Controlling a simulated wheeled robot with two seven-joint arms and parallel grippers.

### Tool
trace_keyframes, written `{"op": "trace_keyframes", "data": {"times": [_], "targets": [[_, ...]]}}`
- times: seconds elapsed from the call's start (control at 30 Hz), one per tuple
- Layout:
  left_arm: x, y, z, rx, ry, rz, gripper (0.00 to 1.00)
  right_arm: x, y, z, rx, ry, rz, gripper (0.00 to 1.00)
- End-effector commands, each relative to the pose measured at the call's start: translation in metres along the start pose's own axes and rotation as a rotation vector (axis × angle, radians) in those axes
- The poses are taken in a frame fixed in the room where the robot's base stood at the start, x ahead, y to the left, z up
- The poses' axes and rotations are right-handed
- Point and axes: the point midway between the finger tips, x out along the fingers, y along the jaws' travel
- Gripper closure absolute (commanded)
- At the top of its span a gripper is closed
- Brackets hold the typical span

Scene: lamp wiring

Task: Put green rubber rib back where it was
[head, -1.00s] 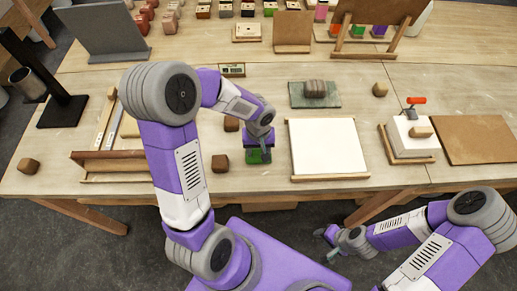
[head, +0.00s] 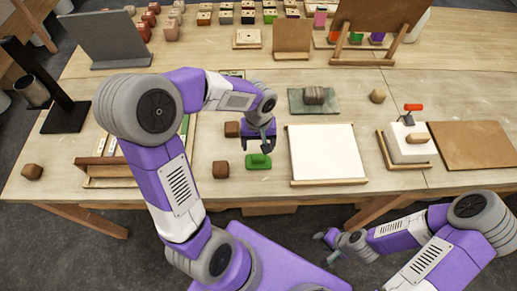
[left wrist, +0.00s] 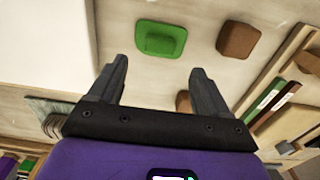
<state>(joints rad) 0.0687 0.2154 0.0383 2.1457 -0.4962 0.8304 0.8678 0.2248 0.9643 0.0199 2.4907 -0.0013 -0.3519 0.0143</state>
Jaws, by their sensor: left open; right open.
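The green rubber rib (head: 258,161) lies on the table near its front edge, left of the white sheet. It also shows in the left wrist view (left wrist: 161,40), beyond the fingertips and apart from them. My left gripper (head: 258,148) is open and empty, just behind and above the green rib; its two fingers show in the left wrist view (left wrist: 160,75). My right gripper (head: 328,245) is low, off the table's front edge, at the right, and empty.
Brown blocks (head: 220,169) sit left of the green rib. The white sheet (head: 325,153) lies to its right, and a wooden tray (head: 100,172) with strips stands at left. A grey-green mat (head: 314,101) with a grey lump lies farther back.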

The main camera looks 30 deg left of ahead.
Motion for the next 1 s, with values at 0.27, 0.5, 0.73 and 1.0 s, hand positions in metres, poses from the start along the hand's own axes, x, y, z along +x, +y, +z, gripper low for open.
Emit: {"op": "trace_keyframes", "data": {"times": [0.27,0.5,0.73,1.0], "targets": [[-0.037,0.0,0.0,0.0,0.0,0.001,0.22,-0.006,-0.002,0.0,0.0,0.0,0.0,0.57],[-0.039,0.0,0.001,0.0,-0.002,0.0,0.22,-0.006,-0.002,0.0,0.0,0.0,0.0,0.57],[-0.039,0.0,0.001,0.0,-0.002,0.0,0.22,-0.006,-0.002,0.0,0.0,0.0,0.0,0.57],[-0.039,0.0,0.001,0.0,-0.002,0.0,0.22,-0.006,-0.002,0.0,0.0,0.0,0.0,0.57]]}}
